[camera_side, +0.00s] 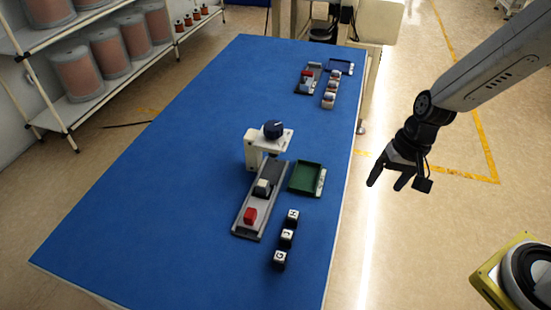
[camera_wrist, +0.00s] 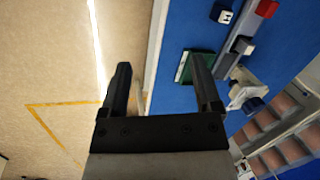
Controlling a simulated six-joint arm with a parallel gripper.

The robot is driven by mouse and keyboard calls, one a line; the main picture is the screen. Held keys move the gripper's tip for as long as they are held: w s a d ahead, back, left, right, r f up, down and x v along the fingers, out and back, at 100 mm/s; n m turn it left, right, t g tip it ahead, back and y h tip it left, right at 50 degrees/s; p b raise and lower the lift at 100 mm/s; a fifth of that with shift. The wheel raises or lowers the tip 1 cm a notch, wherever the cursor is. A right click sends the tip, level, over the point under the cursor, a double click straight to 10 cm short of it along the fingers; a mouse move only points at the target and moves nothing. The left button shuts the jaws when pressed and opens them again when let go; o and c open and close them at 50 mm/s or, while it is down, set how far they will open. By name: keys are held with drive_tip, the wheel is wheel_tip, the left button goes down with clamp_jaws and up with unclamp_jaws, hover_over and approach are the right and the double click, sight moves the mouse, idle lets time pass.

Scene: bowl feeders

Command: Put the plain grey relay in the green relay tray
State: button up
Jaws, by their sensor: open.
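A pale grey relay (camera_side: 262,187) sits on the grey feeder track (camera_side: 241,230), behind a red relay (camera_side: 250,215). I cannot tell for sure that its top is plain. The grey relay also shows in the wrist view (camera_wrist: 243,46). The green relay tray (camera_side: 307,177) lies on the blue table right of the track and looks empty. In the wrist view the tray (camera_wrist: 184,66) is partly hidden by a finger. My gripper (camera_side: 384,186) is open and empty, beyond the table's right edge and away from the relays.
Three black relays with white lettered tops (camera_side: 287,236) stand in a row in front of the tray. A white post with a dark blue knob (camera_side: 273,129) rises over the track's far end. A second station with a blue tray (camera_side: 341,67) is farther back. The table's left side is clear.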

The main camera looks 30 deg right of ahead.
drive_tip(key=d+r+n, duration=0.1)
drive_tip(key=s+d+n+t+h, duration=0.1)
drive_tip(key=d, duration=0.1)
drive_tip(key=s+d+r+n+h, duration=0.1)
drive_tip(key=n, duration=0.1)
drive_tip(key=shift+d+r+t, duration=0.3)
drive_tip(key=shift+r, duration=0.05)
drive_tip(key=shift+o, duration=0.3)
drive_tip(key=shift+s+d+r+n+h, duration=0.2)
drive_tip(key=shift+d+r+n+h, duration=0.15)
drive_tip(key=shift+d+n+h, duration=0.3)
drive_tip(key=shift+o, duration=0.2)
drive_tip(key=shift+a+r, duration=0.1)
drive_tip(key=shift+r, duration=2.45)
drive_tip(key=n+g+y, duration=0.1)
drive_tip(key=n, duration=0.8)
hover_over(262, 182)
drive_tip(key=f, duration=1.6)
drive_tip(key=shift+s+d+f, duration=0.3)
drive_tip(key=shift+d, duration=0.05)
drive_tip(key=shift+w+a+f, duration=0.1)
drive_tip(key=shift+f, duration=1.15)
drive_tip(key=shift+f, duration=0.1)
